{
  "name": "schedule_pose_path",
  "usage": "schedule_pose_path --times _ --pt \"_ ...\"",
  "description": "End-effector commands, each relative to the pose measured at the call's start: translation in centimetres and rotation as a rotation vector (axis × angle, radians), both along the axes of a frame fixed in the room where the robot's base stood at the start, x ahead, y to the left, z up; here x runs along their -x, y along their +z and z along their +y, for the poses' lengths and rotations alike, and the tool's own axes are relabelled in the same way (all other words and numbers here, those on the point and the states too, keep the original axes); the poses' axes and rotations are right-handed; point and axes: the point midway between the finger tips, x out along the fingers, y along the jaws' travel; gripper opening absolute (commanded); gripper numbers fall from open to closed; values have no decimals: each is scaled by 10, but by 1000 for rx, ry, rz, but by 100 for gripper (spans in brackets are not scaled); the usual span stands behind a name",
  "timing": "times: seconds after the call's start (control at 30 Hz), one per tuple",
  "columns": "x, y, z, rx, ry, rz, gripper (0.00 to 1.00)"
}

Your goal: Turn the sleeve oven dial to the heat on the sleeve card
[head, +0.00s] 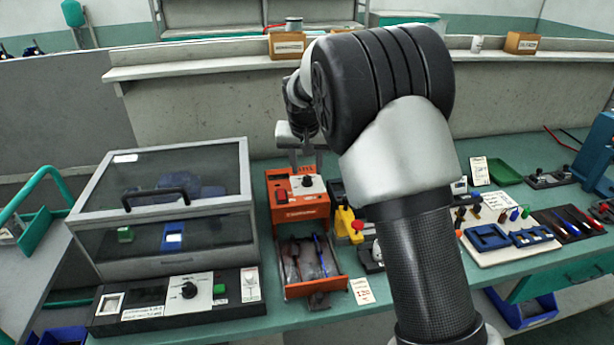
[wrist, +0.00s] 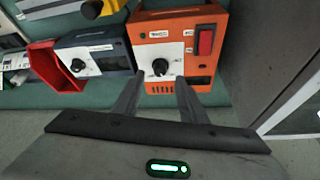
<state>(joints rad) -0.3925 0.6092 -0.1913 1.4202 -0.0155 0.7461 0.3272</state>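The orange sleeve oven (head: 283,213) stands on the green bench, left of centre. It also fills the top middle of the wrist view (wrist: 147,26). Its black dial (head: 307,181) sits on a white plate and shows in the wrist view (wrist: 160,67); its scale marks are too small to read. A small white card (head: 362,291) with red print lies at the oven's front right, its print unreadable. My gripper (wrist: 161,77) is open and empty, its fingertips apart on either side of the dial. In the head view the gripper (head: 307,163) is just above the dial, partly behind my arm.
An open orange tray (head: 337,287) with rods juts from the oven's front. A clear-lidded case (head: 125,192) with a control panel stands at left. A yellow bottle (head: 343,224) is close right.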

Motion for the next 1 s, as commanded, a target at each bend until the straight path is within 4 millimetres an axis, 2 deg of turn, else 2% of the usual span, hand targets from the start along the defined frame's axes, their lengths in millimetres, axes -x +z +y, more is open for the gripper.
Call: schedule_pose_path --times 0.03,0.2,0.4,0.63,0.67,0.87,0.9,1.0 --pt "-3 -11 -1 1 0 2 38" --pt "-13 -32 -1 1 0 1 38" --pt "-17 -41 -1 0 0 0 38" --pt "-17 -41 -1 0 0 -1 38" --pt "-17 -41 -1 0 0 0 37" --pt "-17 -41 -1 0 0 0 3" --pt "-17 -41 -1 0 0 0 0" --pt "-17 -41 -1 1 2 0 0"
